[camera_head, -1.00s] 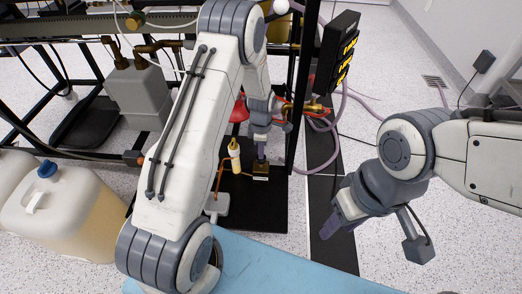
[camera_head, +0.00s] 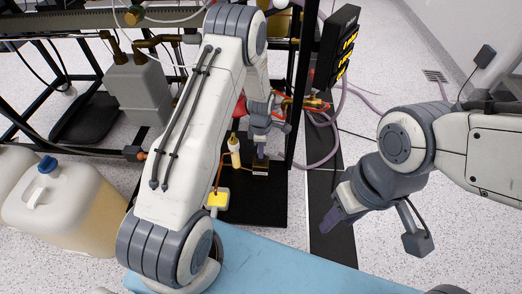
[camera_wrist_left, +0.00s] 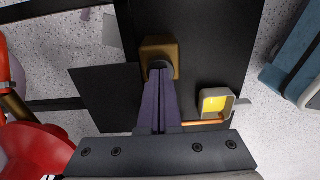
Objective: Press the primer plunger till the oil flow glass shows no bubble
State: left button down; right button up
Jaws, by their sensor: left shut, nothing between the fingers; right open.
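The primer plunger's brass block (camera_head: 260,168) stands on the black base plate, and shows in the left wrist view (camera_wrist_left: 152,50). My left gripper (camera_head: 261,150) is shut and empty, with its fingertips (camera_wrist_left: 160,72) at the top of the block. The plunger itself is mostly hidden by the fingers, so I cannot tell how far down it is. The flow glass (camera_head: 217,200) is a small pale box with a yellow face, also in the left wrist view (camera_wrist_left: 215,103). I cannot make out a bubble in it. My right gripper (camera_head: 338,222) is open and empty, off to the right.
A black frame post (camera_head: 299,90) and a panel with yellow lights (camera_head: 338,50) rise at the right. A red part (camera_wrist_left: 35,150) is near the left wrist. A jug (camera_head: 65,205) stands at left.

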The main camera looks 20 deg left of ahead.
pick_arm(q)
notch_tip(320, 180, up, 5)
jog(key=p, duration=0.4)
notch_tip(320, 180, up, 9)
jog(key=p, duration=0.3)
jog(key=shift+f, duration=0.15)
